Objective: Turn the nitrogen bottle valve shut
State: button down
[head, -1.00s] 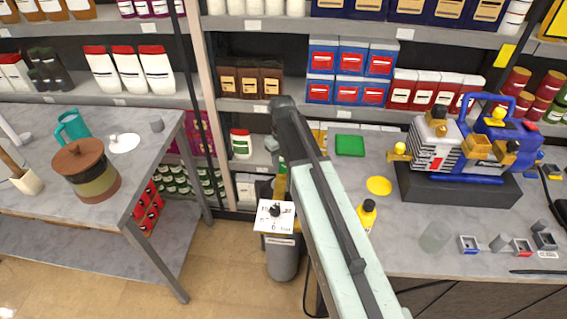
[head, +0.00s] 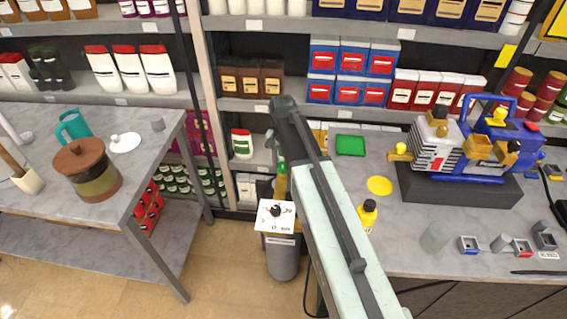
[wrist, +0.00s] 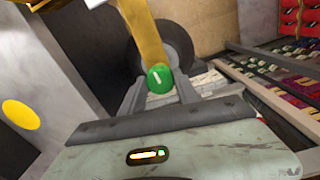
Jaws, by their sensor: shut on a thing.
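The nitrogen bottle (head: 283,262) is a grey cylinder standing upright on the floor between the two benches. A yellow neck piece rises from it, and a small green valve knob (head: 281,169) shows near its top, partly behind my arm. In the wrist view the round green knob (wrist: 160,78) carries a white line, tilted slightly from vertical in the picture. The grey fingers of my gripper (wrist: 160,92) are on either side of the knob and shut on it. The yellow piece (wrist: 144,35) runs up the picture from the knob.
A white card with a black knob (head: 275,211) sits at the bottle's front. The right bench (head: 400,250) holds a blue pump (head: 465,145), a yellow bottle (head: 367,214) and small parts. The left bench (head: 145,165) and stocked shelves stand close by. Floor is free at lower left.

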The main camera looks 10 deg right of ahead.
aim_at(283, 165)
jog(key=shift+m, duration=0.6)
jog(key=c, duration=0.9)
grip_release()
notch_tip(283, 165, up, 8)
jog(key=p, duration=0.8)
jog(key=shift+r, duration=0.1)
jog(key=shift+f, duration=0.2)
